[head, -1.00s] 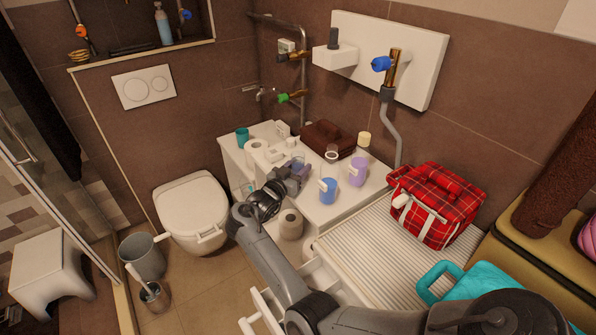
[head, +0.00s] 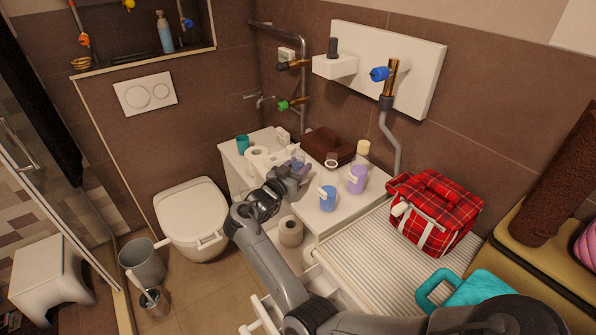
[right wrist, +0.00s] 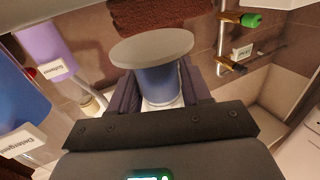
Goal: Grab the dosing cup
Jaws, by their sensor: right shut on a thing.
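The dosing cup (right wrist: 160,82) is a small translucent bluish cup with a wide pale grey disc-like end, seen close up in the right wrist view. My right gripper (right wrist: 160,98) is shut on it, with a dark finger on each side of its body. In the head view the cup (head: 298,155) shows small and pale at the tips of my right gripper (head: 295,170), over the white counter (head: 312,215). I cannot tell whether it touches the counter. My left gripper is not in view.
A blue Detergent container (head: 327,198) and a purple Softener container (head: 357,179) stand to the right of the gripper. A clear cup (head: 331,159) and brown towels (head: 328,144) are behind. Toilet rolls (head: 257,156) lie left. A red plaid bag (head: 435,212) sits right.

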